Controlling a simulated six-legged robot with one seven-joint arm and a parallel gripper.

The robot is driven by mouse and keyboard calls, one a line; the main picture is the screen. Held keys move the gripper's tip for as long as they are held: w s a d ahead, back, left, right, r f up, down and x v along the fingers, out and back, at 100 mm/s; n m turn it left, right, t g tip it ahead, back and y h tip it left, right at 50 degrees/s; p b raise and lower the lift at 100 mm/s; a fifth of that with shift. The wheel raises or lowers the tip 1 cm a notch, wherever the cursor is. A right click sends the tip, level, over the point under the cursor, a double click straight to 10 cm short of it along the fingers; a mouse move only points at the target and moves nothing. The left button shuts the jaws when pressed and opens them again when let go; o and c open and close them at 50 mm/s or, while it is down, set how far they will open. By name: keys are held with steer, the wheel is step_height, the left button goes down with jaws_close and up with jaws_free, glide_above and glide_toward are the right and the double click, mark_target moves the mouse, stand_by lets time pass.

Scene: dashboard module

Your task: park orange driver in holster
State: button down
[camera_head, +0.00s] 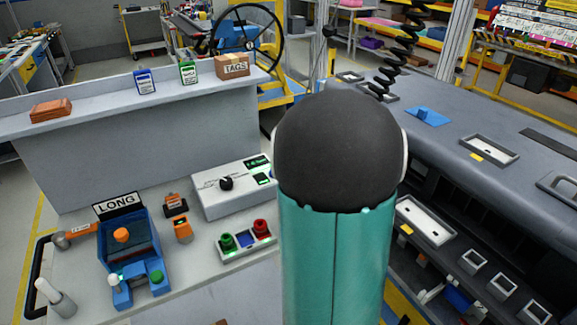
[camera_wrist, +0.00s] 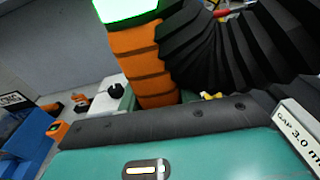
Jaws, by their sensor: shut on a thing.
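The orange driver (camera_wrist: 148,68) shows in the wrist view as a ribbed orange handle with a bright green-lit end. My gripper (camera_wrist: 190,55) is shut on it; its black ribbed finger lies against the handle's right side. The driver's tip is hidden. In the head view my teal arm link with its black cap hides the gripper and driver. I cannot pick out a holster for certain. A small black bracket (camera_head: 174,204) with an orange part stands on the bench, with an orange device (camera_head: 182,230) just in front of it.
A blue unit labelled LONG (camera_head: 152,245) stands at lower left, near an orange-handled tool (camera_head: 75,236). A white control box (camera_head: 232,188) and a red-and-green button box (camera_head: 246,240) are left of my arm. The grey dashboard (camera_head: 460,125) lies to the right.

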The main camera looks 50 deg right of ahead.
steer(key=shift+f, duration=0.15)
stand_by(0.7)
steer(key=c, duration=0.9)
jaws_free()
